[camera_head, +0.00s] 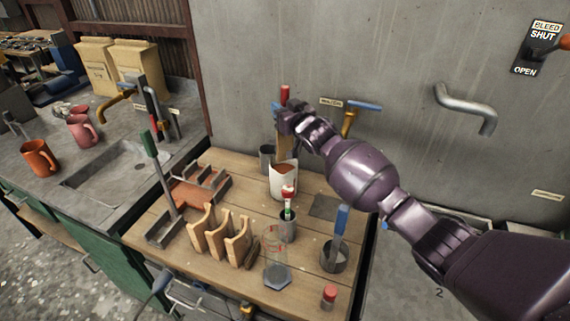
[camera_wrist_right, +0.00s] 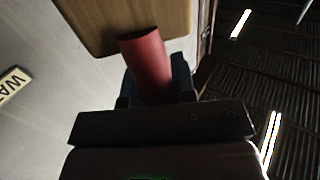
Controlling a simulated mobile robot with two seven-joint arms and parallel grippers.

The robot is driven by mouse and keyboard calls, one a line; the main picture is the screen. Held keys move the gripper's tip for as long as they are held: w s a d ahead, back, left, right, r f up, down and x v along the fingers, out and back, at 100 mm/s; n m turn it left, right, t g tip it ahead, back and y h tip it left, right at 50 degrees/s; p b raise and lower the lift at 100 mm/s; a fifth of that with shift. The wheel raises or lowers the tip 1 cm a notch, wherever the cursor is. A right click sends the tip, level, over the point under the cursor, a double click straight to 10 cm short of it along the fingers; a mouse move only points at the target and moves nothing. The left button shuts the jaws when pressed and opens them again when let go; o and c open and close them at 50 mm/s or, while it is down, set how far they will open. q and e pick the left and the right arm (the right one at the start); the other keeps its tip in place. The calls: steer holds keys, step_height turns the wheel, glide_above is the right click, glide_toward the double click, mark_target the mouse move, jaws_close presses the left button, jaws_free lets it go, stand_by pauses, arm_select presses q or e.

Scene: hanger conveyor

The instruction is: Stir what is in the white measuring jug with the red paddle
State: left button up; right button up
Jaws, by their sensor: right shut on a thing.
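The white measuring jug (camera_head: 283,186) stands towards the back of the wooden bench, with reddish-brown contents showing at its top. My right gripper (camera_head: 284,118) is above the jug, near the wall, and shut on the red paddle's handle (camera_head: 285,93). The handle's red end sticks up above the fingers. In the right wrist view, the red handle (camera_wrist_right: 147,62) stands between the dark fingers. My left gripper is not in view.
A grey cup (camera_head: 266,157) stands close behind the jug. In front are a small pot (camera_head: 288,228) with tools, a blue-handled tool (camera_head: 341,222) in a grey can, a clear cylinder (camera_head: 276,248) and a wooden rack (camera_head: 200,242). A tap (camera_head: 349,121) sticks out right of my gripper.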

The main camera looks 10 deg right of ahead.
mark_target(287, 98)
stand_by(0.5)
step_height(287, 98, up, 4)
steer(key=shift+r, duration=0.1)
stand_by(0.4)
stand_by(0.4)
stand_by(0.3)
